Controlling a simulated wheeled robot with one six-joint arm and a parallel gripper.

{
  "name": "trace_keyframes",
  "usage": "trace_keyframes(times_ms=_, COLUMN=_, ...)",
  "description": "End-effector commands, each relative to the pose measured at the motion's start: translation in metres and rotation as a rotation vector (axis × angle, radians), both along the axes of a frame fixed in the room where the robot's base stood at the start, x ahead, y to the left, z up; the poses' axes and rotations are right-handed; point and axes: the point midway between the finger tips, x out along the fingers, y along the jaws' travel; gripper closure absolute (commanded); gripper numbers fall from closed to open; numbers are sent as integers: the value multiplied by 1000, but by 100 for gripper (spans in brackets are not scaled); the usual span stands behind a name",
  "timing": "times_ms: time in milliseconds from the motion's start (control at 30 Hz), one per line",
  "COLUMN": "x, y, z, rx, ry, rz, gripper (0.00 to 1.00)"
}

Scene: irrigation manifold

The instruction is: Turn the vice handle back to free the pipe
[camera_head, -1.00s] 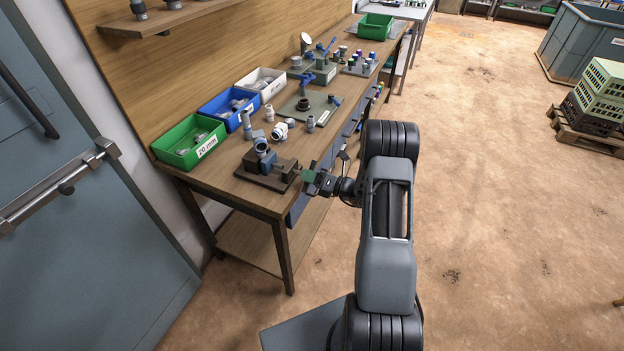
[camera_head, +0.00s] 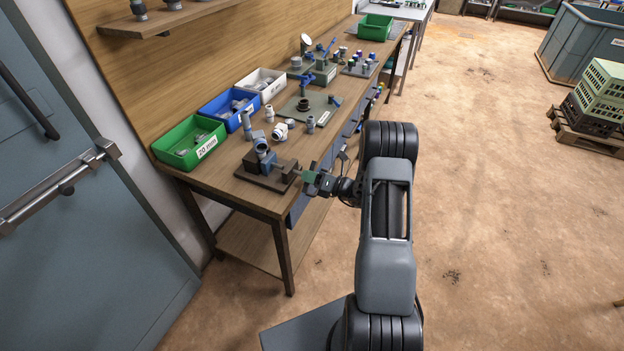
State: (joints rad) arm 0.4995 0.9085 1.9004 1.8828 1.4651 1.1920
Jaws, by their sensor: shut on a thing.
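The vice (camera_head: 266,179) sits on the near end of the wooden bench, on a dark brown base. A grey pipe piece (camera_head: 261,146) with a blue part stands upright at the vice's jaws; whether it is gripped there is too small to tell. My gripper (camera_head: 309,176) is at the bench's front edge, just right of the vice, at its handle side. It is shut on the vice handle, which is mostly hidden by the fingers. A thin spindle shows between the vice and my gripper.
Green (camera_head: 190,143), blue (camera_head: 229,108) and white (camera_head: 261,83) bins line the back of the bench. Loose white and grey fittings (camera_head: 281,131) lie just beyond the vice. A green mat (camera_head: 318,104) with a dark ring lies farther along.

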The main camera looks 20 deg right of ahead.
Motion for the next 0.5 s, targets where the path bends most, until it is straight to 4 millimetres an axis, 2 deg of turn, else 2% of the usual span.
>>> trace_keyframes(times_ms=167, x=0, y=0, z=-2, rx=-28, ry=-26, rz=-1, gripper=100)
trace_keyframes(times_ms=500, x=0, y=0, z=-2, rx=-210, ry=-194, rz=-1, gripper=100)
